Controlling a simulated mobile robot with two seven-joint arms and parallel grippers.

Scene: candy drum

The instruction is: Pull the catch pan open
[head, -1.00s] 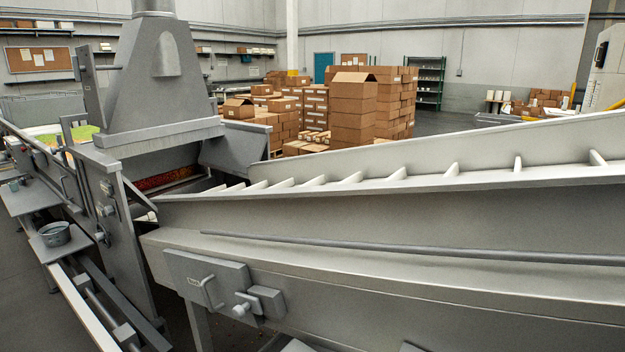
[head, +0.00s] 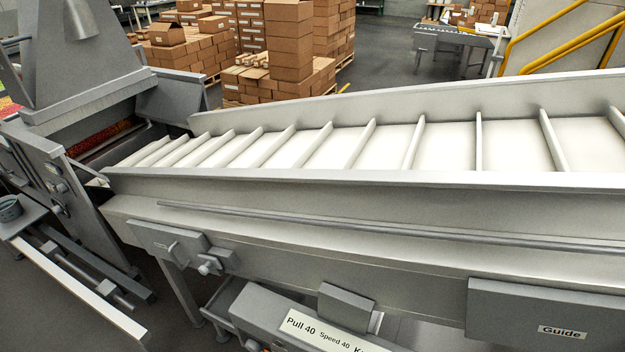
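Under the inclined slatted conveyor (head: 330,180), a grey metal body (head: 262,309) shows at the bottom edge. It has a white label (head: 325,332) with "Pull 40" and "Speed 40", and a raised grey block (head: 345,305) at its top right. Its lower part is cut off by the frame. A grey frame or tray edge (head: 222,302) shows at its left. I cannot tell which of these parts is the catch pan, or whether the pan is open or shut. Neither of my grippers is in view.
A latch box with a knob (head: 207,265) and a "Guide" panel (head: 545,318) stick out from the conveyor's side. A drum machine (head: 80,60) with a side shelf and bucket (head: 10,209) stands left. Stacked cartons (head: 290,40) stand behind. Floor shows at lower left.

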